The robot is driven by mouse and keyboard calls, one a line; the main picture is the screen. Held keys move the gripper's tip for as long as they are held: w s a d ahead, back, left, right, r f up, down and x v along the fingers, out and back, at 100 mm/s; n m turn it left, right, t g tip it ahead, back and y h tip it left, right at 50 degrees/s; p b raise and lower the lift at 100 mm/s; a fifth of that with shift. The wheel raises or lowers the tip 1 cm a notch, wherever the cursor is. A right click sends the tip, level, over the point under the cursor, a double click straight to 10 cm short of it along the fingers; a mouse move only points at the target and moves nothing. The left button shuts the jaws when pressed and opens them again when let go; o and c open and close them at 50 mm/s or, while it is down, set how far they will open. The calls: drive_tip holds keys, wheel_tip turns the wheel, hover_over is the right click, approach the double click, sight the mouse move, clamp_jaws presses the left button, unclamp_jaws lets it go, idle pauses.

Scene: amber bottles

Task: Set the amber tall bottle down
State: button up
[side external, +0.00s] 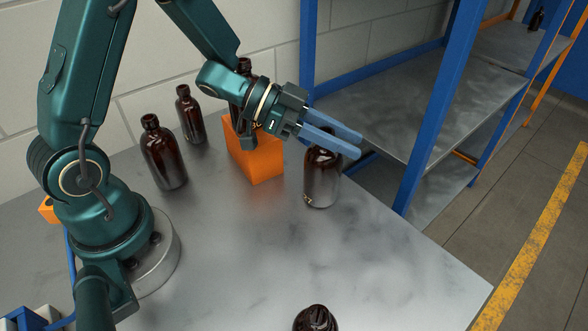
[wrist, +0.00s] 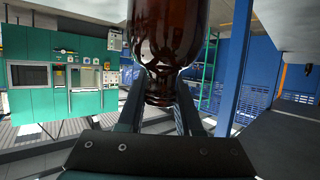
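The amber tall bottle (side external: 322,182) is upright under my gripper, at the right part of the grey table (side external: 250,255). Its base is at or very close to the table top; I cannot tell whether it touches. My gripper (side external: 335,133) lies level, its two blue fingers pointing right and hiding the bottle's top in the side view. In the wrist view the bottle (wrist: 168,35) appears with its neck low in the picture, between the fingers (wrist: 160,100), which look closed against the neck.
An orange block (side external: 262,165) stands left of the held bottle, with an amber bottle (side external: 236,115) partly hidden behind my wrist. Two more bottles stand left (side external: 165,160) and back left (side external: 190,118). Another bottle (side external: 316,319) is at the front. A blue-framed shelf (side external: 432,110) stands close behind right.

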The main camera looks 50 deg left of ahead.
drive_tip(key=o, duration=0.3)
drive_tip(key=shift+o, duration=0.2)
drive_tip(key=shift+r, duration=0.1)
drive_tip(key=shift+a+r, duration=0.1)
drive_tip(key=shift+r, duration=0.05)
drive_tip(key=v, duration=1.2)
